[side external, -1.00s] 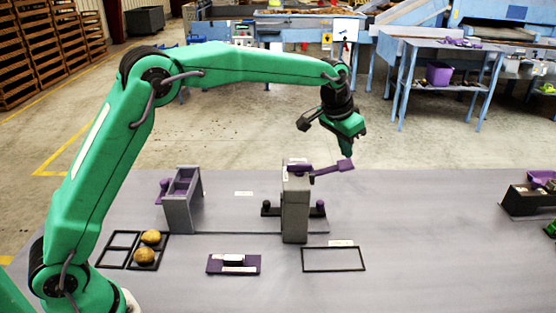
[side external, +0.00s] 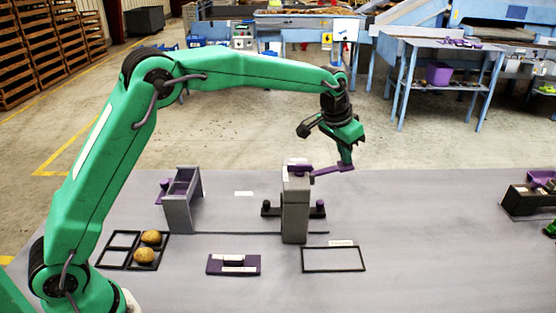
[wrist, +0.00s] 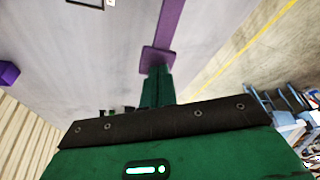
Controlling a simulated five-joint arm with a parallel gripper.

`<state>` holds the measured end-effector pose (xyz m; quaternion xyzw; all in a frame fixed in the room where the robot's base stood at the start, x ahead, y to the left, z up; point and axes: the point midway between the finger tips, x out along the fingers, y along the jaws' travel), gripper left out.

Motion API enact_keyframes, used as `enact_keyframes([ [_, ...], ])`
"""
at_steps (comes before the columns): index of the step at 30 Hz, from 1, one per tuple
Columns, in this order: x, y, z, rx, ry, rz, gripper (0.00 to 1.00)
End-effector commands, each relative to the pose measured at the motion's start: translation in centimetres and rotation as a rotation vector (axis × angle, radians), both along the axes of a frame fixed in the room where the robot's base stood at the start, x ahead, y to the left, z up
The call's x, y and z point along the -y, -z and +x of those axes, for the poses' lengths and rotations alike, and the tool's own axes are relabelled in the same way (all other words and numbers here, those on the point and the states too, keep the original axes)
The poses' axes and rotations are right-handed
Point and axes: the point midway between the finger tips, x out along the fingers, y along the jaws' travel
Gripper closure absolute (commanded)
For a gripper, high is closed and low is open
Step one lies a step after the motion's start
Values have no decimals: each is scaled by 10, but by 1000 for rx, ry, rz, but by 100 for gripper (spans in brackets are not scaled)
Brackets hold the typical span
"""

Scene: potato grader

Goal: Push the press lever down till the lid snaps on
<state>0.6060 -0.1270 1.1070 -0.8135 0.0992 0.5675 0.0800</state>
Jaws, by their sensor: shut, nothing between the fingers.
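The press (side external: 295,210) is a grey upright block standing on the table. Its purple press lever (side external: 330,170) sticks out to the right from the top and lies near level, rising slightly toward its end. My gripper (side external: 346,161) is shut and empty, with its fingertips down at the lever's outer end, seemingly touching it. In the wrist view the green fingers (wrist: 157,88) meet the square purple pad (wrist: 157,56) at the lever's end. I cannot make out the lid at the press.
A grey stand (side external: 180,205) with purple parts is left of the press. A black frame (side external: 118,249) with two potatoes (side external: 147,247), a purple block (side external: 233,265) and an empty black frame (side external: 333,259) lie in front. The table right of the press is mostly clear.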

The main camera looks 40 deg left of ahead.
Motion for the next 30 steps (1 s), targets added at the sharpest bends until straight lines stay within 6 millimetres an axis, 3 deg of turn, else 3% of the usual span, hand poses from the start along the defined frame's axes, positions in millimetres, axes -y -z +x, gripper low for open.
enact_keyframes([
  [30, 3, 12, 2, -3, 0, 0, 100],
])
